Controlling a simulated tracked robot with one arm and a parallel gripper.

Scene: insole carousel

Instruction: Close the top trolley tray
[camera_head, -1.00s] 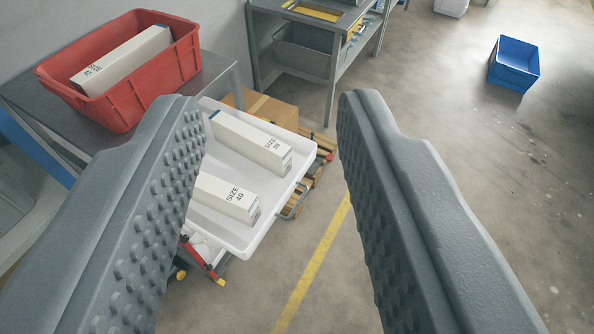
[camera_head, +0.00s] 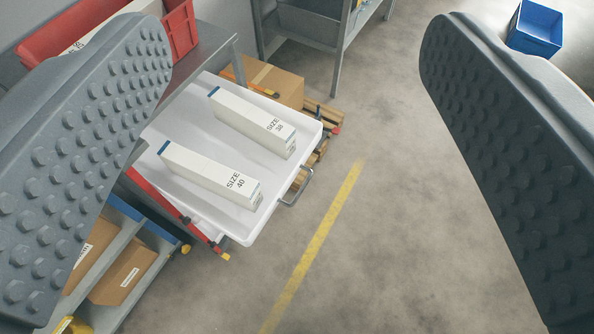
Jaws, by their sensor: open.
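The top trolley tray (camera_head: 185,125) is white and shallow and sticks out from the trolley toward the floor aisle. Two long white boxes lie in it, one marked SIZE 38 (camera_head: 250,121) and one marked SIZE 40 (camera_head: 208,174). A grey metal handle (camera_head: 300,188) is on the tray's right front edge. My gripper (camera_head: 295,50) is open and empty, its two studded grey fingers wide apart on either side of the tray. The handle lies between the fingers in the picture, apart from both. Part of the trolley is hidden behind the left finger.
A red bin (camera_head: 181,28) stands on a grey table at the upper left. A cardboard box (camera_head: 277,83) and wooden pallet (camera_head: 325,112) are behind the tray. A blue crate (camera_head: 536,28) stands at upper right. Floor right of the yellow line (camera_head: 318,240) is clear.

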